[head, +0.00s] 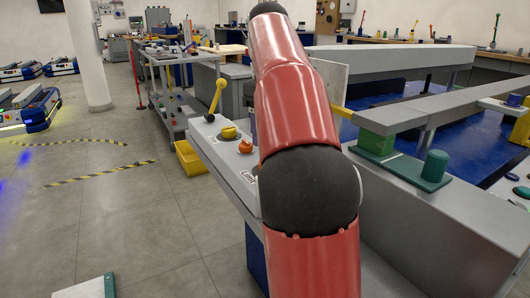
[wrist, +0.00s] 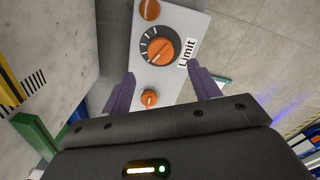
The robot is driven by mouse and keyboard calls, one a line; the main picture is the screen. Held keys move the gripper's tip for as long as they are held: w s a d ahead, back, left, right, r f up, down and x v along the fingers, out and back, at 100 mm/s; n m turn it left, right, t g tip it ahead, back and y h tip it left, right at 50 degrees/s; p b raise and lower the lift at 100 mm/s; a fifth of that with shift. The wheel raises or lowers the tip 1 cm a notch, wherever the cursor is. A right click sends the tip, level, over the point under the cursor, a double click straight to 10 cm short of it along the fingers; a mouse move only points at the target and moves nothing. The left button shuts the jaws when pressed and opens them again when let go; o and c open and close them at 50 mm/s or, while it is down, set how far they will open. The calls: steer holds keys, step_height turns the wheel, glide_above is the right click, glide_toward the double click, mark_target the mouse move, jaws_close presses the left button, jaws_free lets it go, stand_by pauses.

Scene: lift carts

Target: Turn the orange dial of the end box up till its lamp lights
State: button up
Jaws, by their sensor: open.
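In the wrist view an orange dial (wrist: 158,47) with a dark collar and white scale marks sits on a grey box panel (wrist: 183,20), beside a "Limit" label (wrist: 187,53). A small orange knob (wrist: 150,98) with a pale line lies between the purple fingers of my gripper (wrist: 160,82). Another orange round part (wrist: 149,9) is at the top edge. I cannot tell which part is the lamp, or whether it is lit. My gripper is open, and the large dial is beyond its fingertips. In the head view my red arm hides the gripper and large dial.
In the head view the grey box top (head: 212,142) carries a yellow lever (head: 217,96), a yellow knob (head: 228,132) and an orange knob (head: 245,146). A green cylinder (head: 435,165) stands on the structure at right. A yellow bin (head: 189,158) is on the floor.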

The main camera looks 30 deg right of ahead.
step_height(320, 180, down, 8)
steer(key=b, duration=0.3)
steer(key=shift+s+r, duration=0.15)
steer(key=shift+r, duration=0.1)
steer(key=c, duration=1)
steer(key=shift+r+p, duration=0.1)
steer(key=shift+p, duration=0.25)
steer(key=m+p, duration=0.2)
steer(key=shift+r+m, duration=0.1)
steer(key=shift+m, duration=0.3)
steer(key=shift+m+p, duration=1.1)
steer(key=shift+m, duration=0.3)
